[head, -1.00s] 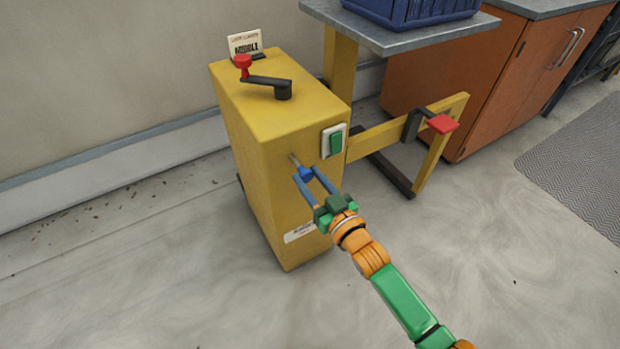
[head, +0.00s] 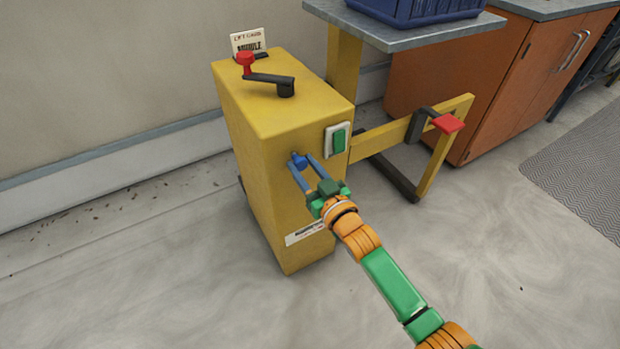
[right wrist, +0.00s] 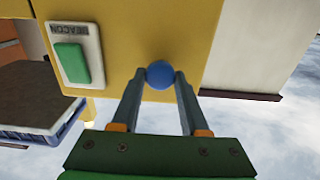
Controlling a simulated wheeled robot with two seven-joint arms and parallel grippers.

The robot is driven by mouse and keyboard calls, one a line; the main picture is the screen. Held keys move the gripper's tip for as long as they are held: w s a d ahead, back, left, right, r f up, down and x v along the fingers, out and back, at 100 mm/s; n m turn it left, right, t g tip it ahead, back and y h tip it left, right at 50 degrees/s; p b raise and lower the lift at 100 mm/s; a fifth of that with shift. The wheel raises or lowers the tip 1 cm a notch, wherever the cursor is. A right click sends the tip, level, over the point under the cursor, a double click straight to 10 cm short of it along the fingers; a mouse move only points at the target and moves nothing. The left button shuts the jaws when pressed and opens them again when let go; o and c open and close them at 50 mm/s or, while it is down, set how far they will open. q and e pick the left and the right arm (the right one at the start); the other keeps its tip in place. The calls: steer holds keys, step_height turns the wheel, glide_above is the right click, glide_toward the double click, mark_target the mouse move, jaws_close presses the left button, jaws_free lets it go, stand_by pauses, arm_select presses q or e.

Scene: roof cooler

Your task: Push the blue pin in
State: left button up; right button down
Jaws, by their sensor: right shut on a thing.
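The blue pin (head: 299,162) sits at the front face of the yellow lift cabinet (head: 290,230), left of the green switch. Its metal shaft does not show now, and its blue head is close against the yellow face. My right gripper (head: 303,164) is shut on the pin's head, one finger on each side. In the right wrist view the round blue head (right wrist: 160,74) lies between the two fingertips (right wrist: 161,78). How deep the shaft goes is hidden behind the head. My left gripper is not in view.
A green rocker switch (head: 339,140) is beside the pin. A crank with a red knob (head: 246,60) and a small sign stand on the cabinet top. A yellow arm with a red pedal (head: 447,123) reaches right. A blue crate (head: 415,8) stands on the grey platform. Front floor is clear.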

steer(key=c, duration=0.8)
jaws_free()
steer(key=shift+r, duration=0.1)
steer(key=o, duration=0.4)
steer(key=shift+w+a, duration=0.1)
steer(key=shift+w, duration=0.05)
steer(key=shift+c, duration=0.2)
arm_select(q)
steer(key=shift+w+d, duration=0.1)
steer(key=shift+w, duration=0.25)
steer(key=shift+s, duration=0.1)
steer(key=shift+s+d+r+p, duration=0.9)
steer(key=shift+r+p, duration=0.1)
steer(key=shift+p, duration=0.15)
arm_select(e)
steer(key=v, duration=0.7)
